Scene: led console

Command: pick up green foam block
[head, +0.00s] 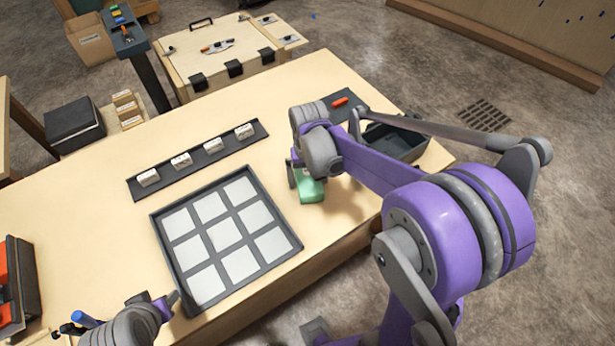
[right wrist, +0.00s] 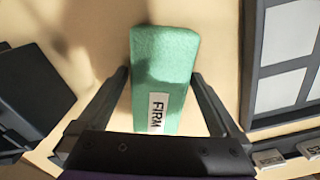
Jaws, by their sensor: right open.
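The green foam block (head: 311,191) sits on the wooden table, right of the grid tray, partly hidden by my right gripper (head: 305,176). In the right wrist view the block (right wrist: 165,65) carries a white label reading FIRM. My right gripper (right wrist: 161,76) is open, with one finger on each side of the block. Small gaps seem to show between fingers and block; I cannot tell if either touches. My left gripper (head: 170,300) is at the bottom left by the tray's near corner; its jaw opening is not clear.
The dark tray (head: 298,243) holds a grid of pale squares. A dark strip (head: 135,191) with several white labelled blocks lies behind it. A dark open bin (head: 410,148) and an orange item (head: 340,102) on a dark mat are at the right end.

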